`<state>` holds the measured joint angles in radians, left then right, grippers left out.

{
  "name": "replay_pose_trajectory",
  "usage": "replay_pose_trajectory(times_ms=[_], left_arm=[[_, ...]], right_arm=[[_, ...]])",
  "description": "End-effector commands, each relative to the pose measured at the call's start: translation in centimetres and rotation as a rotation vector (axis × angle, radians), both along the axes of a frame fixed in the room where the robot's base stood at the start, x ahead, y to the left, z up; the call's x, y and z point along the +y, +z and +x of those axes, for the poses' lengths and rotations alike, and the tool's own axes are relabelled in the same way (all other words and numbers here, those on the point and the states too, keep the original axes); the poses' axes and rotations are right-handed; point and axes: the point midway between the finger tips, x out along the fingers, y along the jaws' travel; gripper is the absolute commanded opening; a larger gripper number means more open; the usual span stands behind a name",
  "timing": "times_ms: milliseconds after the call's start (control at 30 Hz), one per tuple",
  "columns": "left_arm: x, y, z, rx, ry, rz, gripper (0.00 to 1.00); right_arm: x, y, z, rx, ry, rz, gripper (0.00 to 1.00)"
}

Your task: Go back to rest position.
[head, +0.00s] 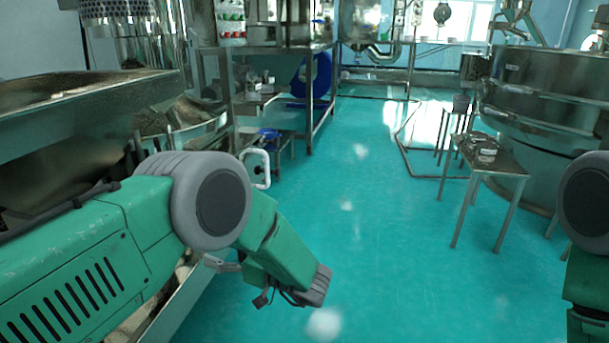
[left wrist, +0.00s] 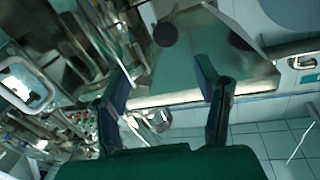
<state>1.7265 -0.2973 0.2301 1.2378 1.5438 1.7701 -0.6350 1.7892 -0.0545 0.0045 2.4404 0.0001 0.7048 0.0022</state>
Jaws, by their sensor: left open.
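My left gripper (left wrist: 160,75) shows in the left wrist view with its two dark fingers spread apart and nothing between them. Steel surfaces and pale tiles lie beyond the fingers; I cannot tell their distance. In the head view my green left arm comes in from the left and bends down toward the middle. I cannot clearly make out the left gripper there. Only a part of my right arm shows at the right edge of the head view, and the right gripper is outside the picture.
A steel trough-like machine (head: 100,112) stands at the left, close to my left arm. A large round steel vessel (head: 545,85) and a small steel table (head: 495,160) stand at the right. The turquoise floor (head: 385,230) is clear in the middle.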

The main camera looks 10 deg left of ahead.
Motion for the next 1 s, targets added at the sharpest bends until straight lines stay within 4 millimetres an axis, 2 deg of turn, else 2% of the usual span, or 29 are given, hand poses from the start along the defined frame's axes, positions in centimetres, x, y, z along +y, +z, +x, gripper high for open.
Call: replay_pose_trajectory(times_ms=[133,200,267,333,367,467,500,567,600,700,833,900,1000], left_arm=[[1.9,-0.5,0.7,0.045,-0.191,-0.005,0.57],[2.8,-1.7,0.7,0.106,-0.350,-0.039,0.57],[3.4,-3.2,-0.2,0.188,-0.494,-0.097,0.57],[3.5,-5.4,-2.4,0.307,-0.649,-0.194,0.57],[3.5,-6.4,-3.9,0.367,-0.705,-0.245,0.57],[3.0,-9.0,-10.6,0.586,-0.854,-0.441,0.57],[2.8,-9.7,-13.6,0.670,-0.891,-0.518,0.57],[2.5,-10.2,-18.1,0.787,-0.927,-0.629,0.57],[2.3,-10.2,-21.0,0.858,-0.942,-0.697,0.57],[1.9,-9.6,-27.5,1.011,-0.955,-0.844,0.57],[1.5,-8.3,-33.3,1.144,-0.954,-0.972,0.57],[1.5,-7.8,-35.1,1.185,-0.952,-1.014,0.57],[1.4,-7.5,-36.4,1.216,-0.949,-1.043,0.57]], right_arm=[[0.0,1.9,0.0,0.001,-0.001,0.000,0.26],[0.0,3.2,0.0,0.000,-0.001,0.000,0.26],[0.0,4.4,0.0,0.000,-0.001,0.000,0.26],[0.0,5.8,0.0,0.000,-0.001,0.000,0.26],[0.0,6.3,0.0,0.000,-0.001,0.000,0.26],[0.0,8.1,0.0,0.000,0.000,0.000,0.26],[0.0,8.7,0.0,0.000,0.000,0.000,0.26],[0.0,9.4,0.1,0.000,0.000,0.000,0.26],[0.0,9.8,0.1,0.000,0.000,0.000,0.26],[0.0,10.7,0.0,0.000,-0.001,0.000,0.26],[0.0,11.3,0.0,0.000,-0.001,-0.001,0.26],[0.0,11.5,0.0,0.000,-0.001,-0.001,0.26],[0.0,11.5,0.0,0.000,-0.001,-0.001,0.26]])
